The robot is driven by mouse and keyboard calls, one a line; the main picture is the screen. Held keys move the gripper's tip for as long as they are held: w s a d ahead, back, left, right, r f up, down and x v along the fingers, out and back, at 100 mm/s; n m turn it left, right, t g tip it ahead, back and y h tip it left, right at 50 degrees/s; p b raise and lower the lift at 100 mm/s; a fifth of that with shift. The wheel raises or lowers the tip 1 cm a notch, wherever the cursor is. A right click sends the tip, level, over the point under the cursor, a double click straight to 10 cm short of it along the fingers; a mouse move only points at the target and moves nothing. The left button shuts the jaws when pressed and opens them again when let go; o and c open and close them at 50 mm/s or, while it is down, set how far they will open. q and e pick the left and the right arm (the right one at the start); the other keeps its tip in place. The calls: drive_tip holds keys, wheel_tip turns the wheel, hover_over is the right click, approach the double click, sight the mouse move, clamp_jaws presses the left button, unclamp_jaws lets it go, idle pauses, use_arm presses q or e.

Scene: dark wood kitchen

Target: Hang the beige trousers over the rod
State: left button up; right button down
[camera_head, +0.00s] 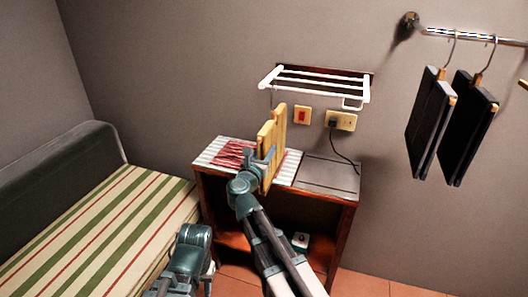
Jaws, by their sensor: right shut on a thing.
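The beige trousers (279,121) are folded into a narrow upright bundle above the bedside cabinet. My right gripper (267,156) is shut on their lower part and hides a little of the cloth. A metal rod (500,40) is fixed to the wall at the upper right, well away from the trousers. A white wall rack (318,86) with several thin bars is closer, just above and behind them. My left arm shows at the bottom, left of my right arm; its gripper is not clear enough to read.
Two dark garments (428,122) (469,130) hang from hangers on the metal rod. A striped bed (95,230) is on the left. A plugged-in cord hangs from a socket (341,121).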

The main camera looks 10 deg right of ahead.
drive_tip(key=shift+c, duration=2.2)
unclamp_jaws()
